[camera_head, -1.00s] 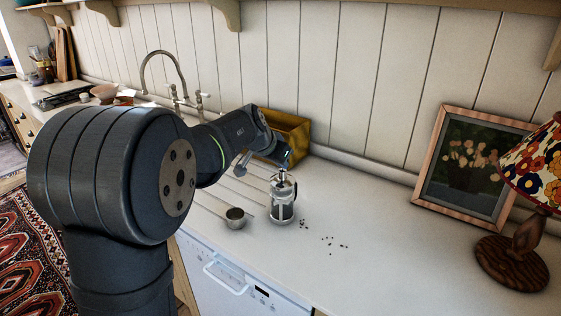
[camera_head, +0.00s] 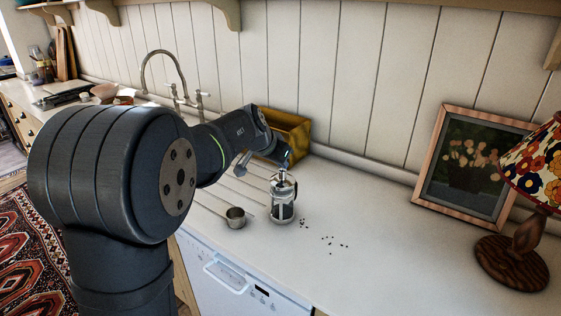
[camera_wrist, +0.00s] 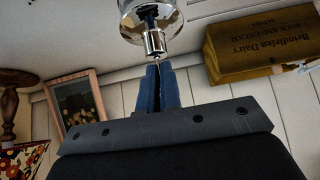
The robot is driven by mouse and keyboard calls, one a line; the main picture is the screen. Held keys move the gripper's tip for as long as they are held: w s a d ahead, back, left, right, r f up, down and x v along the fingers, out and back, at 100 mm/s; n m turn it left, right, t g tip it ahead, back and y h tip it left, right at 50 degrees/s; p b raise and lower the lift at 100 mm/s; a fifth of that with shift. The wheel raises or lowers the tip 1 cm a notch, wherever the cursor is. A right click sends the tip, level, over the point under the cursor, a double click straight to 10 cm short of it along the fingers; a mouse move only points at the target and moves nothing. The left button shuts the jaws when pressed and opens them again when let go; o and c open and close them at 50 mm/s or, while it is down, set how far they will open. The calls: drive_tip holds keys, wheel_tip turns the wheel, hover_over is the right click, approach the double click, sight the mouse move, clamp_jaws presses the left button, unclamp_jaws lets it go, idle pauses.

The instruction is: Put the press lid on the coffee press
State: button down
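The coffee press (camera_head: 282,209) stands upright on the counter, with clear glass and dark contents low inside. The shiny metal press lid (camera_head: 281,180) is at its top, level and roughly centred; whether it is fully seated is too small to tell. In the wrist view the domed lid (camera_wrist: 153,20) and its knob show close up, with the glass beyond. My gripper (camera_head: 287,163) is directly above the press. Its blue fingers (camera_wrist: 157,68) are close together at the lid's knob and appear shut on it; the exact contact is partly hidden.
A metal scoop (camera_head: 236,216) lies left of the press, and dark coffee bits (camera_head: 333,241) are scattered to its right. A yellow box (camera_head: 287,128) stands behind. A framed picture (camera_head: 466,168) and a lamp (camera_head: 513,262) are at the right. The counter between is mostly clear.

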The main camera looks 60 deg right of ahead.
drive_tip(key=shift+f, duration=0.5)
drive_tip(key=c, duration=1.9)
unclamp_jaws()
drive_tip(key=v, duration=1.1)
drive_tip(key=x, duration=0.9)
